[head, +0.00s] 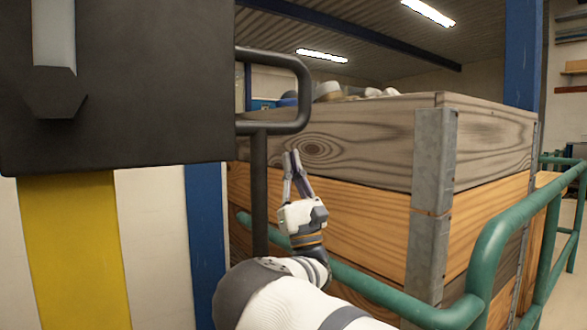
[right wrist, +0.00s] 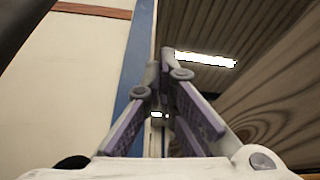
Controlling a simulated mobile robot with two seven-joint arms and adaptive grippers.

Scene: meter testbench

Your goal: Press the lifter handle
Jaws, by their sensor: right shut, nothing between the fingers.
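A dark tubular handle (head: 305,92) forms a loop at the right side of a large dark box (head: 150,125). A dark vertical post (head: 259,190) runs down below the loop. My right gripper (head: 291,153) points up, just right of the post and below the loop, with a visible gap to both in the picture. Its fingers meet at the tips and hold nothing; the right wrist view also shows the closed fingers (right wrist: 162,70). A dark bar crosses the upper left corner of the right wrist view (right wrist: 15,25). My left gripper is not in view.
A large wooden crate (head: 370,220) with metal corner strips stands behind my right gripper. A green rail (head: 480,265) runs in front of it. A yellow post (head: 75,250) stands below the dark box, and a blue column (head: 205,240) is behind.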

